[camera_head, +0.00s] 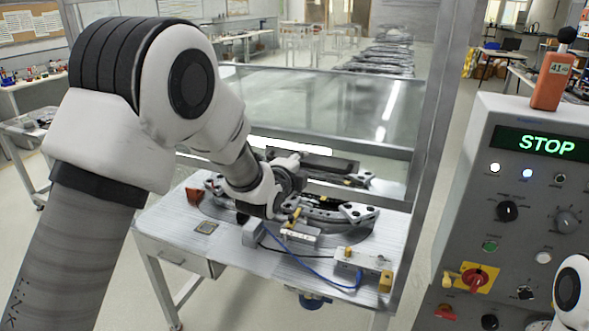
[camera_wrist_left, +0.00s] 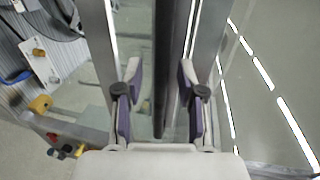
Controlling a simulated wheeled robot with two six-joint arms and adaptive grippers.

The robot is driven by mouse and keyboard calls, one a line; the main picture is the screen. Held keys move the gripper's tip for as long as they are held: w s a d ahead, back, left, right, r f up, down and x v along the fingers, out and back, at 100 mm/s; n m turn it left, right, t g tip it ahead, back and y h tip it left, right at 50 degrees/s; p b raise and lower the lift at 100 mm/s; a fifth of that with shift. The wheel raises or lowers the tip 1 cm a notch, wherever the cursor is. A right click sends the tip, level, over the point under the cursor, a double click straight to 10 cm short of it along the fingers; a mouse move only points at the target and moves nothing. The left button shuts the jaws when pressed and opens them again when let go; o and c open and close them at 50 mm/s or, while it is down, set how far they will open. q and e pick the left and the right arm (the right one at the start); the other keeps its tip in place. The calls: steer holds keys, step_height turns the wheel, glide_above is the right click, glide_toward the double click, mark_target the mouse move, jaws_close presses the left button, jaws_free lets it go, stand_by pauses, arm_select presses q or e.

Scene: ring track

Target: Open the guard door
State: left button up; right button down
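The guard door (camera_head: 310,100) is a clear panel in a grey metal frame, standing upright behind the worktable with its lower edge just above the table fixtures. My left arm reaches in from the left, and my left gripper (camera_head: 290,178) is at the door's lower edge, partly hidden by its own wrist. In the left wrist view the left gripper (camera_wrist_left: 159,85) is open, with one purple-padded finger on each side of a dark bar (camera_wrist_left: 166,50). Gaps show between bar and pads. My right gripper is out of view; only a white part of my right arm shows at lower right.
The worktable (camera_head: 185,230) holds a curved dark track (camera_head: 325,213) and small fixtures with a blue cable. A control panel (camera_head: 535,200) reading STOP stands at the right, with an orange handheld device (camera_head: 552,80) on top. A metal post (camera_head: 432,140) rises between door and panel.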

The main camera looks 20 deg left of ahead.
arm_select(q)
steer(key=v, duration=1.1)
steer(key=shift+s, duration=0.15)
